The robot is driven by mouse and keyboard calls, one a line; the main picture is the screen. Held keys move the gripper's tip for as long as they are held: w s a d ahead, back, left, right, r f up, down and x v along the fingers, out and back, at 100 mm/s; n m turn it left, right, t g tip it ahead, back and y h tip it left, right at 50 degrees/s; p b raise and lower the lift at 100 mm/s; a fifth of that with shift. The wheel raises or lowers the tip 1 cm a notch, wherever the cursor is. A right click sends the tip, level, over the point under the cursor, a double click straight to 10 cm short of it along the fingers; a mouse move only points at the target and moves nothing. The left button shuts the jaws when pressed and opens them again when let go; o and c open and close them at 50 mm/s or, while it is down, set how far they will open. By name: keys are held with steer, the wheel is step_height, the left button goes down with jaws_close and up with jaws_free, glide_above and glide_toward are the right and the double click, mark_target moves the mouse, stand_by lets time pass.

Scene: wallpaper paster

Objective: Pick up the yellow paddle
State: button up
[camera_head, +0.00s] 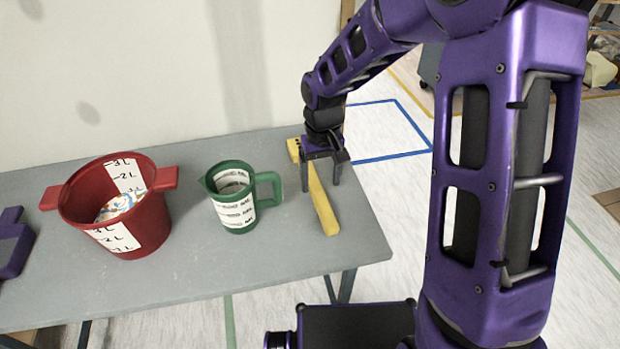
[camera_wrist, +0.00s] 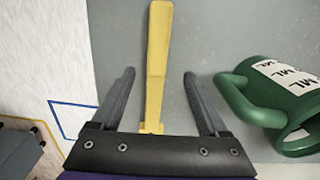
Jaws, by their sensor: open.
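The yellow paddle (camera_head: 323,205) lies on the grey table near its right end, long and narrow, pointing from the back toward the front edge. In the wrist view the paddle (camera_wrist: 156,62) runs up the middle, its near end hidden behind my gripper's body. My gripper (camera_head: 320,188) is over the paddle, pointing down, with one finger on each side of it. In the wrist view my gripper (camera_wrist: 158,78) is open, with gaps between both fingers and the paddle. I cannot tell the fingertips' exact height above the table.
A green measuring jug (camera_head: 236,215) stands left of the paddle, its handle toward it; it also shows in the wrist view (camera_wrist: 250,105). A red pot (camera_head: 150,212) with white labels stands farther left. A purple object (camera_head: 14,245) sits at the far left. The table (camera_head: 220,276) is bare along its front.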

mark_target(322, 202)
steer(key=f, duration=0.2)
steer(key=f+b, duration=0.1)
steer(key=f, duration=0.4)
steer(key=shift+s+d+f, duration=0.1)
steer(key=shift+d, duration=0.15)
steer(key=shift+c, duration=0.3)
jaws_close()
